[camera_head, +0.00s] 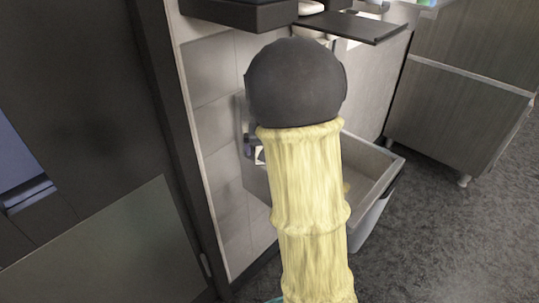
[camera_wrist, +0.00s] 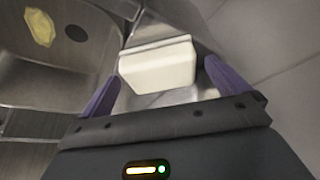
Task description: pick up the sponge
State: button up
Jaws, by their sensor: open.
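A yellow, irregular piece that looks like the sponge (camera_wrist: 40,27) lies in the metal basin at the upper left of the wrist view. In the head view only a small yellowish patch (camera_head: 346,187) shows inside the basin, beside my arm. My gripper (camera_wrist: 162,70) has its two purple fingers spread apart, and the sponge is outside them, off to the left. A pale block (camera_wrist: 158,65) appears between and beyond the fingertips; I cannot tell whether they touch it. In the head view my arm hides most of the gripper.
The basin (camera_head: 384,186) stands low against a tiled wall (camera_head: 215,100), with a dark round drain (camera_wrist: 76,34) near the sponge. A dark shelf (camera_head: 240,13) juts out above. A cabinet (camera_head: 455,110) stands at right, with open grey floor (camera_head: 450,240) before it.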

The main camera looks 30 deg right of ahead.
jog(key=shift+w+f, duration=0.25)
jog(key=shift+f, duration=0.25)
jog(key=shift+d, duration=0.1)
jog(key=shift+s, duration=0.1)
jog(key=shift+c, duration=0.4)
jog(key=c, duration=1)
jog(key=shift+s+r, duration=0.1)
jog(key=shift+r, duration=0.5)
notch_tip(320, 180, up, 6)
jog(key=shift+r+p, duration=0.15)
jog(key=shift+p, duration=0.7)
jog(key=s+d, duration=0.3)
jog(key=s, duration=0.6)
jog(key=s+d+b, duration=0.1)
jog(key=s+d, duration=0.2)
jog(key=s, duration=0.6)
jog(key=shift+s+d+f+b, duration=0.25)
jog(key=shift+d+b, duration=0.05)
jog(key=shift+d, duration=0.1)
